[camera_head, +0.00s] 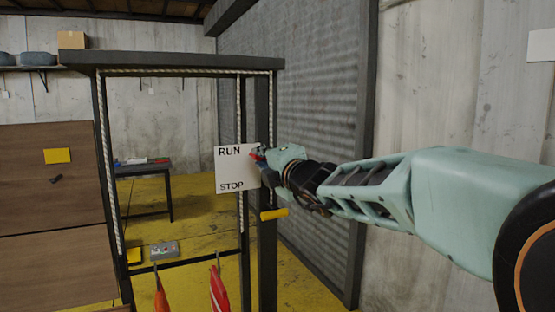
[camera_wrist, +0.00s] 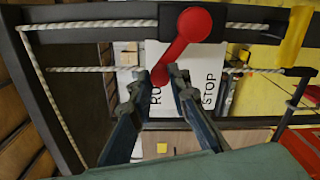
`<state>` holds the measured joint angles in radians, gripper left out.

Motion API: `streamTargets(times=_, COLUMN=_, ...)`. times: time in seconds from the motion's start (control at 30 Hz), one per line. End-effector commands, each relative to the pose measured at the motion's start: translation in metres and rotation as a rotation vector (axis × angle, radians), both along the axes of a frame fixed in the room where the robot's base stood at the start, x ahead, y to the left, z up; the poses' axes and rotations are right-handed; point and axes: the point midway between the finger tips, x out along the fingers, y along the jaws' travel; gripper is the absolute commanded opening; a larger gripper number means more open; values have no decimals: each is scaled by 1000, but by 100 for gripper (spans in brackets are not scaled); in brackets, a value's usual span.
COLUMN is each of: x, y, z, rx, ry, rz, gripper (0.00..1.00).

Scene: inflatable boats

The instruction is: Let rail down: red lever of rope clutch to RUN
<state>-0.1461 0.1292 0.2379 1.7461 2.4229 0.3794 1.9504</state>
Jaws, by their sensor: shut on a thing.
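The red lever (camera_wrist: 185,40) of the rope clutch shows in the wrist view, its round end on a black block and its arm slanting down to the left. My gripper (camera_wrist: 161,76) is shut on the lever's free end. The lever points towards the RUN side of the white plate (camera_wrist: 190,56), away from STOP. In the head view the lever (camera_head: 257,154) is a small red patch level with RUN, mostly hidden by my gripper (camera_head: 264,160). The white plate (camera_head: 232,180) reads RUN above STOP. A thin dark rail (camera_head: 190,261) crosses low in the frame.
A dark frame (camera_head: 170,60) carries white rope (camera_head: 112,170) along its top and sides. A yellow piece (camera_head: 273,214) juts out below my gripper. A table (camera_head: 150,168) stands behind. Yellow floor lies beyond.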

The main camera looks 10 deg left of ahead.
Motion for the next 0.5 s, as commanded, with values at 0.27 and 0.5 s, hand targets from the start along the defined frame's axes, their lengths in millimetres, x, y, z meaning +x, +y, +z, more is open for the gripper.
streamTargets(times=0.27, x=0, y=-1, z=2, rx=4, ry=-2, rz=-2, gripper=31)
streamTargets(times=0.5, x=0, y=-1, z=1, rx=2, ry=-1, rz=0, gripper=34)
